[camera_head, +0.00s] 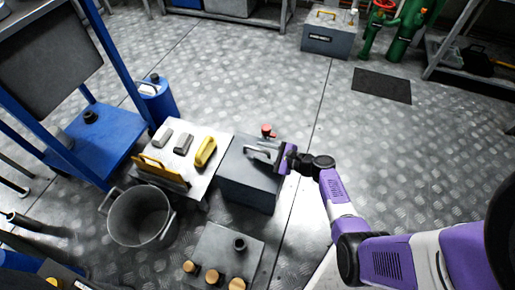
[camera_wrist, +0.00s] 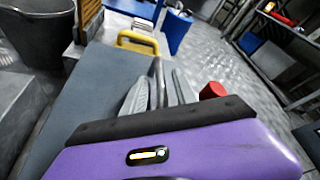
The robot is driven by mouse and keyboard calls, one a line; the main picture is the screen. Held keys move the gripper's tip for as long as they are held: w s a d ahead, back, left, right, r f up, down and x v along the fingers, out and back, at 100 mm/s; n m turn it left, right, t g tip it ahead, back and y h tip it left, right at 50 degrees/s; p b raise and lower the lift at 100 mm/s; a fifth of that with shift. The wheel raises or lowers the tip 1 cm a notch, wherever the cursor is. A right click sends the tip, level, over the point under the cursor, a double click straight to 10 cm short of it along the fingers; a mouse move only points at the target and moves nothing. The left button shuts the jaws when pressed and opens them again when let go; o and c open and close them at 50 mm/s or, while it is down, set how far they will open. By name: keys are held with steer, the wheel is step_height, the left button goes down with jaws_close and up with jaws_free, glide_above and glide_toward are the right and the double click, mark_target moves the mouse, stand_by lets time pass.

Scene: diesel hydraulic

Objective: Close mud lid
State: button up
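A dark grey box (camera_head: 248,186) stands on the floor near the middle of the head view. I take its flat top with the handle for the mud lid (camera_head: 240,161); it looks level, and its far edge is partly hidden. A grey bar handle (camera_head: 259,152) rises from it, and it also shows in the wrist view (camera_wrist: 158,78). A red knob (camera_head: 267,130) is just behind. My gripper (camera_head: 276,156) is at the handle from the right. In the wrist view its grey fingers (camera_wrist: 158,95) lie on either side of the bar. Whether they press on it is unclear.
A light cabinet (camera_head: 215,178) with a yellow handle stands close left of the box. A metal bucket (camera_head: 140,215) and a panel with knobs (camera_head: 225,255) are in front. The floor to the right is open, with a black mat (camera_head: 382,86) farther back.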

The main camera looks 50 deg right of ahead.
steer(key=p+v, duration=0.1)
steer(key=v, duration=0.4)
steer(key=shift+s+p, duration=0.2)
steer(key=shift+p, duration=0.1)
